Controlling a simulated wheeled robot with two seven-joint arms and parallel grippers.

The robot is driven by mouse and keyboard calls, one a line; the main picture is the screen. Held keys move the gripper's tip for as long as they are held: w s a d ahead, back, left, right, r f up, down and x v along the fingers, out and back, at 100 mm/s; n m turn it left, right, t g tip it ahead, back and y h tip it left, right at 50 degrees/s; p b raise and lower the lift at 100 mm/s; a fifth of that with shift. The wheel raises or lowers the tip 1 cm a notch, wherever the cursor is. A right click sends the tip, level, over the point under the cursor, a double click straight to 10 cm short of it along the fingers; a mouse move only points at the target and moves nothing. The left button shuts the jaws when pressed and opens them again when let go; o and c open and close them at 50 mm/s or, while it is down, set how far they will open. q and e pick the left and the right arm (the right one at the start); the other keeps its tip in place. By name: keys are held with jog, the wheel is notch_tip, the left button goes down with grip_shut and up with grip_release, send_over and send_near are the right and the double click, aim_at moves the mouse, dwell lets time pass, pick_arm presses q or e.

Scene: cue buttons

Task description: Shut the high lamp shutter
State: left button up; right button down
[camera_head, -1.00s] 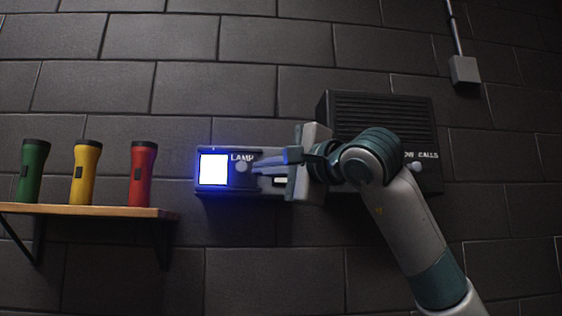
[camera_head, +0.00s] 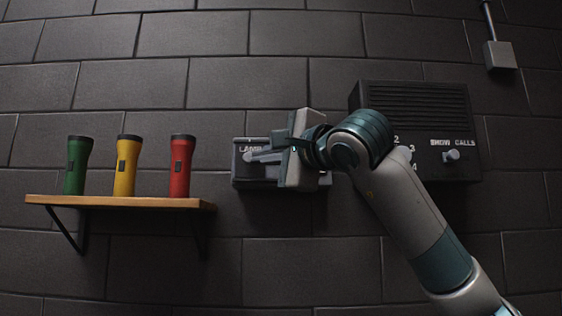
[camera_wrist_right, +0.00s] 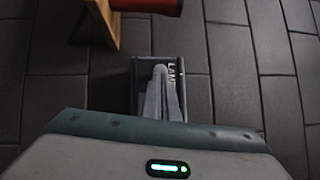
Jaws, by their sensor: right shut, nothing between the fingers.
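The lamp box (camera_head: 238,174), a dark box lettered "LAMP", is fixed to the wall between the shelf and the larger box. Its left part is dark, with no lit window showing. My right gripper (camera_head: 251,156) is shut and empty, its fingertips in front of the left part of the box, and I cannot tell whether they touch the shutter knob. The gripper hides the middle and much of the right of the box. In the right wrist view the shut fingers (camera_wrist_right: 160,75) lie over the lamp box (camera_wrist_right: 190,68) beside its lettering. My left gripper is out of view.
A wooden shelf (camera_head: 120,201) at left carries a green torch (camera_head: 77,165), a yellow torch (camera_head: 127,166) and a red torch (camera_head: 181,167). A large slatted box (camera_head: 415,105), lettered "SHOW CALLS" with a knob (camera_head: 451,155), is at right, partly behind my arm.

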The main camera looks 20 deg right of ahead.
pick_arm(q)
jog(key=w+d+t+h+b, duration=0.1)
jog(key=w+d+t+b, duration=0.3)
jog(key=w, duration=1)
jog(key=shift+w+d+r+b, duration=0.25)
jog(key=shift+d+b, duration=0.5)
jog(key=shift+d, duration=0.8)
pick_arm(e)
jog(key=s+d+f, duration=0.1)
jog(key=s+d, duration=0.6)
jog(key=s, duration=0.4)
jog(key=shift+d+f, duration=0.2)
jog(key=shift+f, duration=0.2)
jog(key=shift+w+a+f, duration=0.1)
